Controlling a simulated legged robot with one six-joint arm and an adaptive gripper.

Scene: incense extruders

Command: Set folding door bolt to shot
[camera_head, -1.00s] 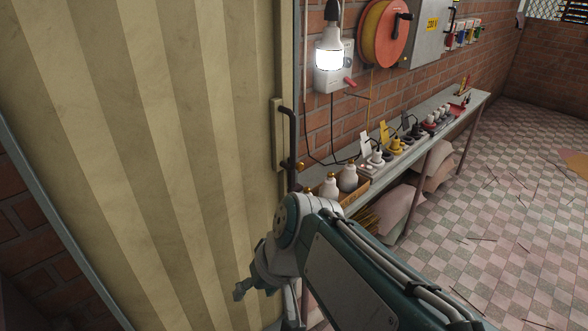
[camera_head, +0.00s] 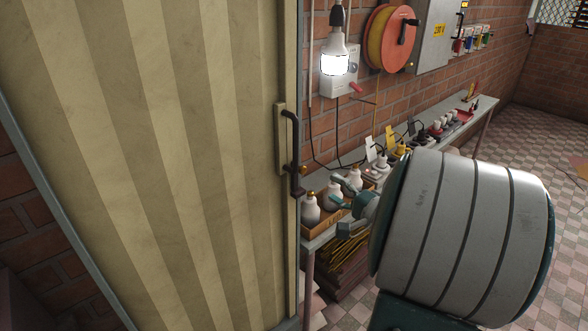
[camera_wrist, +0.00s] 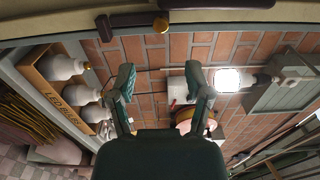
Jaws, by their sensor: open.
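The cream pleated folding door (camera_head: 150,150) fills the left of the head view. A dark vertical bar (camera_head: 294,150) with a small brass knob (camera_head: 303,169) is on its right edge; I cannot tell if the bolt is shot. In the wrist view the dark bar (camera_wrist: 220,4) and brass knob (camera_wrist: 161,25) lie at the top, beyond my fingertips. My gripper (camera_head: 338,191) is open and empty, to the right of and a little below the knob, apart from it. Its two teal fingers (camera_wrist: 160,76) are spread in the wrist view.
A narrow shelf (camera_head: 318,240) along the brick wall holds a box of bulbs (camera_head: 338,208) close to my gripper, then several plugs and sockets. A lit bulb (camera_head: 335,62) hangs by a wall box, beside an orange reel (camera_head: 390,38). The tiled floor at right is open.

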